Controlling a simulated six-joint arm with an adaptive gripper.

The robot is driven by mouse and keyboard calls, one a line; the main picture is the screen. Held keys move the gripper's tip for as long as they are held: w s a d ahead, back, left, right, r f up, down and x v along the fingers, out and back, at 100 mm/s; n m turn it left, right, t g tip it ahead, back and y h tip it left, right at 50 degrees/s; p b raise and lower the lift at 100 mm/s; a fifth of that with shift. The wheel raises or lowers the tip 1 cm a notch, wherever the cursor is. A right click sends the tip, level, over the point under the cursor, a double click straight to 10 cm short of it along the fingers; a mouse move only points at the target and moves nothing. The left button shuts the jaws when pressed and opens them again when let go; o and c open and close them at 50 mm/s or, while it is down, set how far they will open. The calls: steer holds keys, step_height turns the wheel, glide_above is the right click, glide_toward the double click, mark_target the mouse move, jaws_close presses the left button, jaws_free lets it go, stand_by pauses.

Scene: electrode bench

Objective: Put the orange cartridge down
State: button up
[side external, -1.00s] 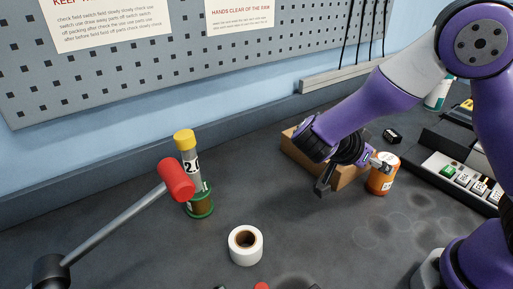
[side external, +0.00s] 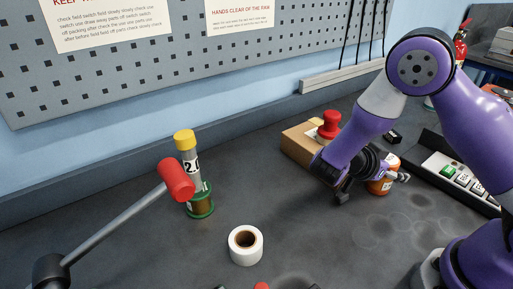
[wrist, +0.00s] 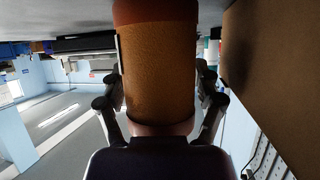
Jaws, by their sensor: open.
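The orange cartridge (side external: 385,187) is a short cylinder with a pale label, standing upright on the dark bench, right of the cardboard box. My gripper (side external: 372,187) is open and low over the bench, with one finger left of the cartridge and one at its right. In the wrist view the cartridge (wrist: 160,70) fills the middle as an orange-brown cylinder between the two fingers of my gripper (wrist: 160,80). Whether the fingers touch it I cannot tell. My wrist hides part of the cartridge in the side view.
A cardboard box (side external: 297,146) stands close left, with a red knob-like object (side external: 329,125) by it. A white roll (side external: 245,257) and a yellow-capped tube (side external: 186,155) stand further left. The bench between is clear.

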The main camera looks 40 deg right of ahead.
steer(key=c, duration=1.1)
jaws_close()
